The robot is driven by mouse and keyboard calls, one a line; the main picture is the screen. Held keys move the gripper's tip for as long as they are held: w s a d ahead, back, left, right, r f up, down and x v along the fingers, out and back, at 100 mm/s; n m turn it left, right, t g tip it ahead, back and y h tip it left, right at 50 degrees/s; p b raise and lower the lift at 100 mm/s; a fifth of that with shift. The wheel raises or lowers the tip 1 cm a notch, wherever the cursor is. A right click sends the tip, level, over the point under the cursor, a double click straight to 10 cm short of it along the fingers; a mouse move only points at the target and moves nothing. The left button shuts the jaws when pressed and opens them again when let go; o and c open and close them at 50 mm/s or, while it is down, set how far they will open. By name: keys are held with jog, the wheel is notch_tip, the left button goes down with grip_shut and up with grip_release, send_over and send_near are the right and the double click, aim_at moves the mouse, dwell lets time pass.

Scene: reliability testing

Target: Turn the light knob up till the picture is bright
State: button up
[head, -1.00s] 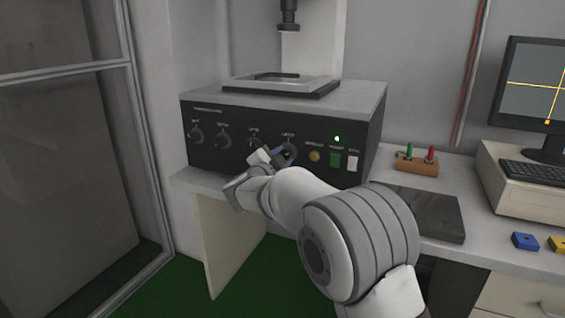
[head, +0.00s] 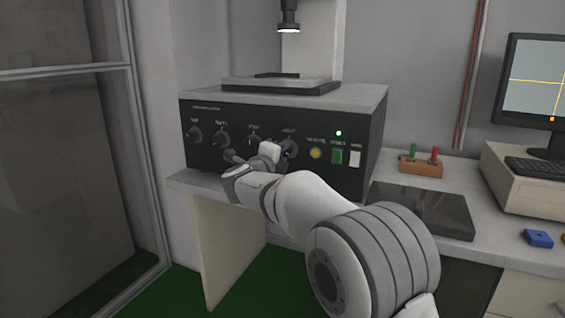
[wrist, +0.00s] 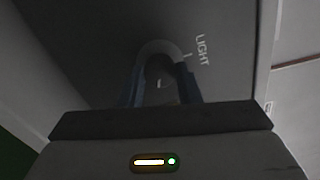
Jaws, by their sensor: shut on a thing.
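The light knob (wrist: 160,66) sits on the dark front panel (head: 228,170) of the boxy instrument, by the label LIGHT in the wrist view. My gripper (wrist: 161,88) is shut on the knob, with a blue finger on each side of it. In the head view my gripper (head: 287,152) is at the rightmost of the row of knobs and partly hides it. The monitor (head: 537,82) shows a pale grey picture with yellow cross lines. The lamp head (head: 289,28) above the stage glows white at its lower end.
Other knobs (head: 221,139) lie left of my gripper. A yellow button (head: 316,153), a green switch (head: 337,157) and a white switch (head: 355,159) lie close to its right. A wooden block with pegs (head: 421,166) and a dark plate (head: 422,209) are on the bench.

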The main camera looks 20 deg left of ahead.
jog(key=shift+f+m+b, duration=0.2)
jog(key=shift+m+b, duration=3.1)
jog(key=shift+m, duration=1.5)
jog(key=o, duration=1)
jog(key=shift+r, duration=0.15)
jog(key=shift+c, duration=0.2)
jog(key=s+p, duration=0.1)
jog(key=s, duration=0.7)
jog(key=shift+a+p, duration=0.3)
jog(key=shift+w, duration=0.1)
